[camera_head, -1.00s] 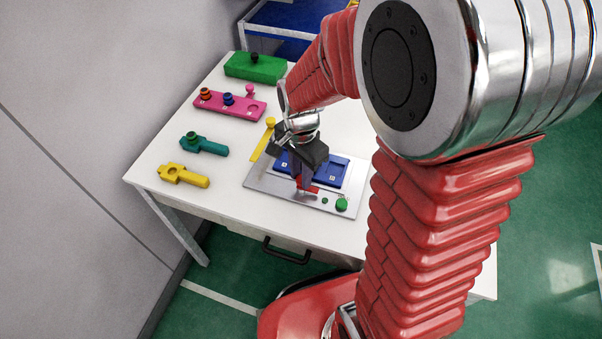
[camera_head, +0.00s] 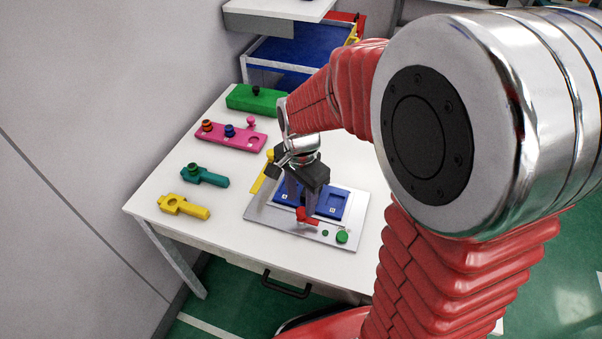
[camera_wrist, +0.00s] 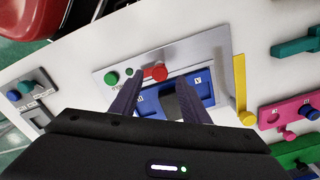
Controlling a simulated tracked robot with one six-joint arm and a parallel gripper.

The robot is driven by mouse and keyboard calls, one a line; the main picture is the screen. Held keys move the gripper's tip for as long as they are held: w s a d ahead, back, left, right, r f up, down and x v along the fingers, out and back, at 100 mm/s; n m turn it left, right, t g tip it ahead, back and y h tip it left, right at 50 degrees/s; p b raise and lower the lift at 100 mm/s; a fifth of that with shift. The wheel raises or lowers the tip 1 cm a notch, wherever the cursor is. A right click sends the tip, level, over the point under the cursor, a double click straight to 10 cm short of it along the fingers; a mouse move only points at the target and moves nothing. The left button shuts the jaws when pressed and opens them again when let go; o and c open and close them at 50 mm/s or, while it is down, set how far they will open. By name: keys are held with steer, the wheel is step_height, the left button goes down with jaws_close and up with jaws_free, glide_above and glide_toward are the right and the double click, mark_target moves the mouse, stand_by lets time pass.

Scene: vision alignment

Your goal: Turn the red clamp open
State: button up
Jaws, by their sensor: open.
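The red clamp (camera_head: 302,214) is a round red knob with a short bar, at the front edge of a blue block (camera_head: 331,203) on a grey metal plate (camera_head: 262,213). In the head view its bar points right and slightly down. In the wrist view the clamp (camera_wrist: 159,73) shows its bar pointing left, beyond my fingertips. My gripper (camera_head: 303,205) points down, just behind and above the clamp in the head view. In the wrist view my gripper (camera_wrist: 164,92) is open, its two fingers apart and empty. Whether a finger touches the clamp cannot be told.
A yellow clamp (camera_head: 263,177) stands at the plate's left edge. A green button (camera_head: 342,237) lies right of the red clamp. Pink (camera_head: 236,138), teal (camera_head: 204,176), yellow (camera_head: 183,207) and green (camera_head: 256,98) parts occupy the table's left side. Bare table lies between them and the plate.

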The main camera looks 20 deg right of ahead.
mark_target(301, 210)
step_height(301, 210, up, 10)
stand_by(0.4)
stand_by(0.5)
steer(key=s+r+n+t, duration=0.5)
steer(key=s+r+n, duration=0.1)
steer(key=s+n, duration=0.6)
steer(key=shift+s+d+n+t, duration=0.2)
steer(key=shift+d+n+t, duration=0.1)
steer(key=shift+d+n, duration=0.1)
steer(key=shift+r, duration=0.1)
steer(key=shift+c, duration=0.5)
stand_by(0.9)
